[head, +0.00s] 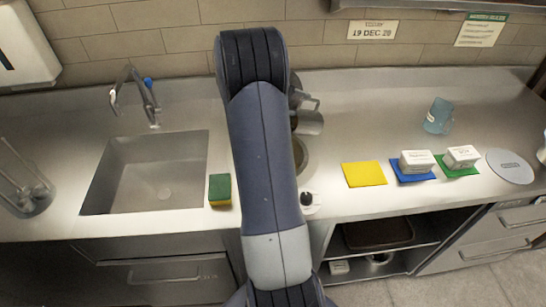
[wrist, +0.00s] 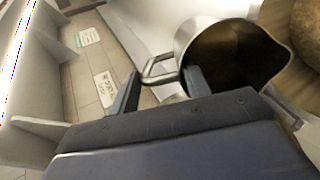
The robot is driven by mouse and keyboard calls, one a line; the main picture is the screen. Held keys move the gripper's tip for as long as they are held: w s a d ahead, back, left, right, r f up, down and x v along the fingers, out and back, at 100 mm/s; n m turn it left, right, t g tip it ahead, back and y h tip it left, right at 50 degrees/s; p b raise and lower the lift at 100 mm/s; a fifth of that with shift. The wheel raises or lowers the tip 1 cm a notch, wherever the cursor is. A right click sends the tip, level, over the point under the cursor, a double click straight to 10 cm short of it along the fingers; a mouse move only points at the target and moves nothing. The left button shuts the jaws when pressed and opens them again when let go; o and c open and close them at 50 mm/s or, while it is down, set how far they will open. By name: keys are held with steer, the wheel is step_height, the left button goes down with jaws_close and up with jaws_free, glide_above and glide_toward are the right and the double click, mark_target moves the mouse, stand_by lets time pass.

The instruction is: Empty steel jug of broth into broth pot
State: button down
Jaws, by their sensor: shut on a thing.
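The steel jug (head: 310,123) shows just right of my arm in the head view, above a round pot (head: 302,158) that my arm partly hides. In the wrist view the jug (wrist: 186,40) is large, with its open mouth and pouring lip toward the right. Its inside looks dark brown; I cannot tell how much broth is in it. My gripper (wrist: 163,84) is shut on the jug's handle (wrist: 158,70), a finger on each side. A round brown surface (wrist: 302,32) lies at the right edge of the wrist view, close to the lip. No pouring stream is visible.
A sink (head: 150,175) and a green and yellow sponge (head: 220,190) are left of my arm. To the right lie yellow (head: 364,174), blue and green mats, two white boxes, a blue cup (head: 438,116) and a round grey plate (head: 510,166). A black knob (head: 307,199) is at the front.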

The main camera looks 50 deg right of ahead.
steer(key=shift+w+a+f+h+b, duration=0.1)
steer(key=shift+a+f+h+b, duration=0.3)
steer(key=shift+b, duration=0.6)
steer(key=b, duration=0.2)
steer(key=shift+a+f+h+b, duration=0.3)
steer(key=shift+h+b, duration=0.1)
steer(key=shift+w+a+g+b, duration=0.15)
steer(key=shift+g+b, duration=0.15)
steer(key=shift+b, duration=0.4)
